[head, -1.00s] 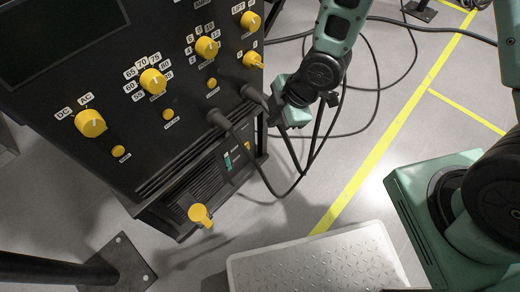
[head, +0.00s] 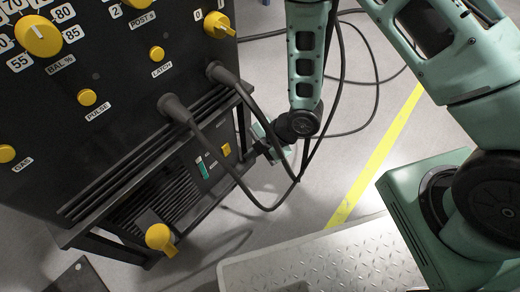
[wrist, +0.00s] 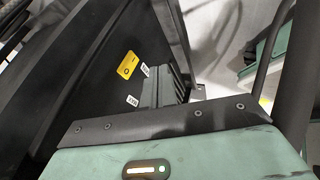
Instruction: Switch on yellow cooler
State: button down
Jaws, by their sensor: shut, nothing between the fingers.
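The cooler (head: 170,190) is the low black unit with a slatted grille under the large black control panel in the head view. A small yellow switch (head: 226,150) sits on its front, right of a green-lit strip. In the wrist view the yellow switch (wrist: 127,65) lies on a dark face with two small white labels beside it, too small to read. My gripper (head: 262,148) is at the right end of the cooler, beside the frame post and a little right of the switch. It is shut and empty.
Two thick black cables (head: 225,165) hang from the panel and loop in front of the cooler near my gripper. A yellow-capped knob (head: 160,238) sticks out at the cooler's lower left.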

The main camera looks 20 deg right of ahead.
aim_at(227, 150)
jog(key=w+a+f+b, duration=0.2)
jog(key=w+a+f, duration=0.1)
jog(key=w+a, duration=0.1)
jog(key=shift+f+b, duration=0.2)
jog(key=shift+b, duration=0.2)
jog(key=shift+a, duration=0.15)
jog(key=shift+w+a+f+p, duration=0.1)
jog(key=shift+w+f+p, duration=0.25)
jog(key=shift+p, duration=0.3)
jog(key=shift+r, duration=0.15)
